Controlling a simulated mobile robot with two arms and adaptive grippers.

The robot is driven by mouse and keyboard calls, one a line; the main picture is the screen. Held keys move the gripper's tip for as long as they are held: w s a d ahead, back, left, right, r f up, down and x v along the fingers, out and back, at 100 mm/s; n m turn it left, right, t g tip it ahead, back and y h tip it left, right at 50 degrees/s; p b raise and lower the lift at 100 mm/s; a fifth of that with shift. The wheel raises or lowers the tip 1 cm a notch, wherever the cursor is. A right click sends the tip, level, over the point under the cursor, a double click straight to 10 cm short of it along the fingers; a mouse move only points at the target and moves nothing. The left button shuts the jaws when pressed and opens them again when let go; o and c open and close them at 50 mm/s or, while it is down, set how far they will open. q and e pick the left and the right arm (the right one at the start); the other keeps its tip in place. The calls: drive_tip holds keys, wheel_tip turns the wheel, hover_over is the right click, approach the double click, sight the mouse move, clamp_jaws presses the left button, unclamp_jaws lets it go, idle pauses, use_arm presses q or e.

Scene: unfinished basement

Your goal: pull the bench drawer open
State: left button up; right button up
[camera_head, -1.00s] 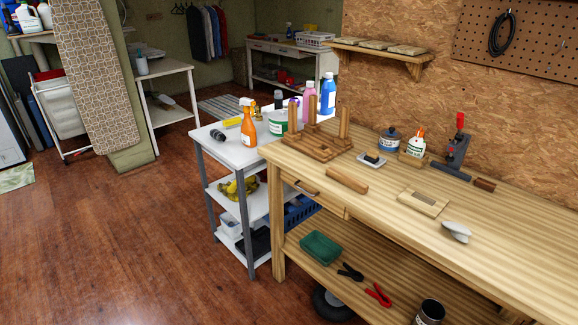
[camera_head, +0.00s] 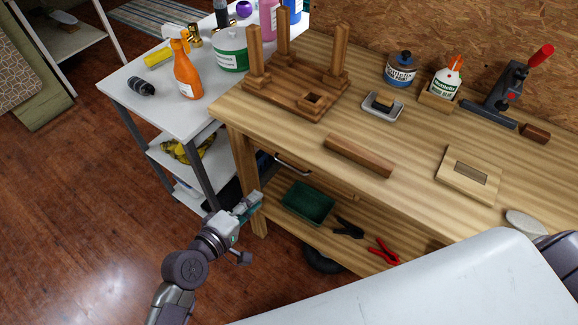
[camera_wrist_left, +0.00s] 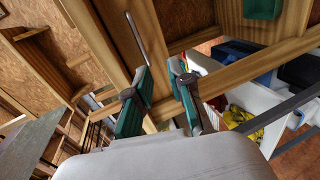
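The bench drawer (camera_head: 322,181) sits under the front edge of the wooden workbench (camera_head: 420,140) and looks closed. Its metal bar handle (camera_head: 292,165) is near the drawer's left end. In the left wrist view the handle (camera_wrist_left: 138,38) lies just beyond the fingertips, up and to the left. My left gripper (camera_head: 254,203) is below and left of the handle, in front of the bench's left leg. In the left wrist view the gripper (camera_wrist_left: 161,70) has its teal fingers apart with nothing between them. It does not touch the handle. My right gripper is not in view.
The bench's lower shelf holds a green tray (camera_head: 308,203), black pliers (camera_head: 348,228) and red pliers (camera_head: 384,251). A white cart (camera_head: 160,100) with bottles stands left of the bench. A wooden block (camera_head: 358,156) lies above the drawer. The floor at left is clear.

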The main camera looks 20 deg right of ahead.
sight(290, 165)
use_arm(q)
drive_tip(key=shift+h, duration=0.4)
drive_tip(key=r+x, duration=0.1)
drive_tip(key=x, duration=0.8)
drive_tip(key=d+r+x, duration=0.1)
drive_tip(key=x, duration=0.3)
drive_tip(key=shift+s+d+r+b, duration=0.1)
drive_tip(key=shift+d+r+b, duration=0.15)
drive_tip(key=shift+d+b, duration=0.1)
clamp_jaws()
